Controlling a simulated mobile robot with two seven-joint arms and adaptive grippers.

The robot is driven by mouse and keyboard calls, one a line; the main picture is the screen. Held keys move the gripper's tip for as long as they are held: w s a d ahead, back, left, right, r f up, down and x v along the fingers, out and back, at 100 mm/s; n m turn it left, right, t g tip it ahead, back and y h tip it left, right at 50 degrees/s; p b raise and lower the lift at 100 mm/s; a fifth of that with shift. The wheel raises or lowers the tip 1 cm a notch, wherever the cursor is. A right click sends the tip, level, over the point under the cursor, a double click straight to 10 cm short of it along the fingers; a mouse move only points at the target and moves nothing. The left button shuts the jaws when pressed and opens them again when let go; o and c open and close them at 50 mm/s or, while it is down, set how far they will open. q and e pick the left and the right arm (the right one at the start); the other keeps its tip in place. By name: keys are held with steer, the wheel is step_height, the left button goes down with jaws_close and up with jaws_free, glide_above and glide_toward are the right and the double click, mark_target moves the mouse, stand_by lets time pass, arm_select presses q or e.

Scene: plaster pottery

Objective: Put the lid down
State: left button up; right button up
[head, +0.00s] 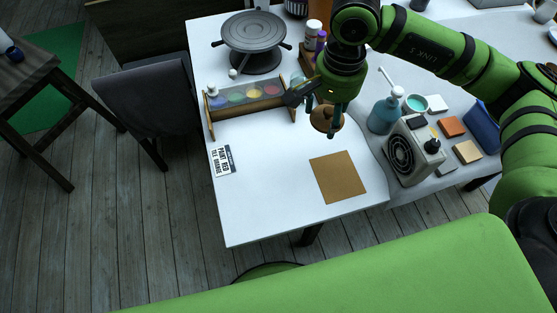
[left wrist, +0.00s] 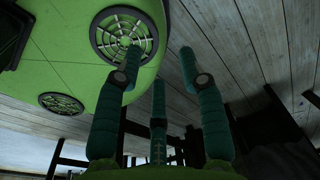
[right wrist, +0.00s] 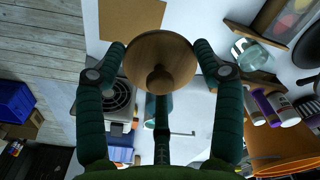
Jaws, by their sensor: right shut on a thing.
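A round wooden lid (right wrist: 160,62) with a knob is between the teal fingers of my right gripper (right wrist: 160,66), which is shut on it. In the head view the lid (head: 325,119) shows under my right gripper (head: 332,121), partly hidden by the fingers, over the white table. A tan square mat (head: 338,177) lies bare on the table, nearer the front than the lid. Whether the lid touches the table is unclear. My left gripper (left wrist: 160,60) is open and empty in the left wrist view, away from the table.
A rack of coloured jars (head: 245,100) stands left of my right gripper. Behind are a grey turntable (head: 254,35) and bottles (head: 313,34). To the right are a blue pump bottle (head: 383,115) and a fan box (head: 412,153). The table's front left is clear, besides a printed card (head: 222,161).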

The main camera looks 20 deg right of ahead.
steer(key=f+m, duration=0.1)
steer(key=m, duration=0.1)
steer(key=f+m+b, duration=0.1)
steer(key=m, duration=0.1)
steer(key=w+d+f+m, duration=0.1)
steer(key=m, duration=0.1)
steer(key=shift+m, duration=0.3)
step_height(320, 180, down, 3)
steer(key=d+m+b, duration=0.2)
steer(key=d+m, duration=0.1)
steer(key=m, duration=0.4)
steer(key=m+p, duration=0.3)
steer(key=m, duration=0.1)
glide_above(287, 160)
step_height(287, 160, down, 8)
steer(key=shift+r, duration=0.25)
step_height(287, 160, down, 3)
steer(key=shift+s+f+p, duration=0.1)
steer(key=shift+p, duration=0.3)
steer(key=shift+f, duration=0.55)
steer(key=o, duration=0.6)
steer(key=shift+f, duration=0.1)
steer(key=o, duration=0.4)
arm_select(q)
steer(key=shift+d, duration=0.7)
